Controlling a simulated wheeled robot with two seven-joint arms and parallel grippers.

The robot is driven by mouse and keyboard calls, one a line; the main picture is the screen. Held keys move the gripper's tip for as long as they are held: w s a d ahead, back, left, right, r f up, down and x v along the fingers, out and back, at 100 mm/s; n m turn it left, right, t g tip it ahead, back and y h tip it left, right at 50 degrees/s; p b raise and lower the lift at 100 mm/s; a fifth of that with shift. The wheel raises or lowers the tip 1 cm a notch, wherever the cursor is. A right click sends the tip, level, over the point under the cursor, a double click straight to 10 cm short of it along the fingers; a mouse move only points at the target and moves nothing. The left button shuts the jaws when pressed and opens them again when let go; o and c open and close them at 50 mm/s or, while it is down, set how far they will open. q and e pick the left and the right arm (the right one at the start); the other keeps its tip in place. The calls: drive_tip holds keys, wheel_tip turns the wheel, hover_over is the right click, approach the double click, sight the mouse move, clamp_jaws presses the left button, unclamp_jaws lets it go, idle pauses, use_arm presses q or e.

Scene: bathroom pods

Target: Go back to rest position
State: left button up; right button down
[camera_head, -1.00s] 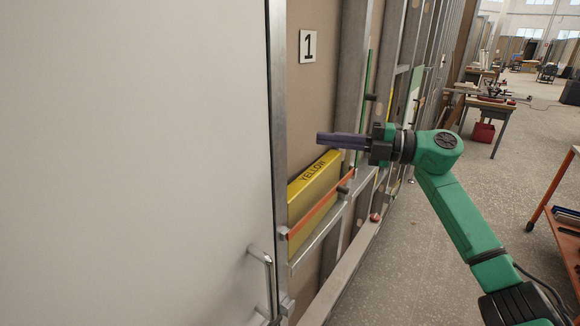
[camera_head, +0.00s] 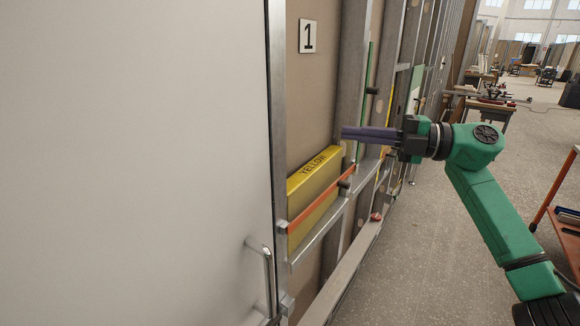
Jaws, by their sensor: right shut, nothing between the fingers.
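My right gripper (camera_head: 345,134) has dark purple-grey fingers that point left. Its fingers are shut with nothing between them. It is on the green right arm that comes in from the lower right. The gripper is in front of the metal wall frame, above and right of a yellow box (camera_head: 314,185) marked "YELLOW". In the picture the fingertips are just above the box's right end and do not overlap it. My left gripper is not in view.
A large white door (camera_head: 130,160) with a metal handle (camera_head: 266,280) fills the left side. An orange bar (camera_head: 320,200) runs across the yellow box's front. A number 1 sign (camera_head: 308,36) is above. An orange-framed cart (camera_head: 560,215) stands at the right edge. Grey floor (camera_head: 425,265) is open between.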

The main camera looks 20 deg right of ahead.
drive_tip(key=shift+s+d+b, duration=0.6)
drive_tip(key=shift+s+d, duration=0.25)
drive_tip(key=shift+s, duration=0.2)
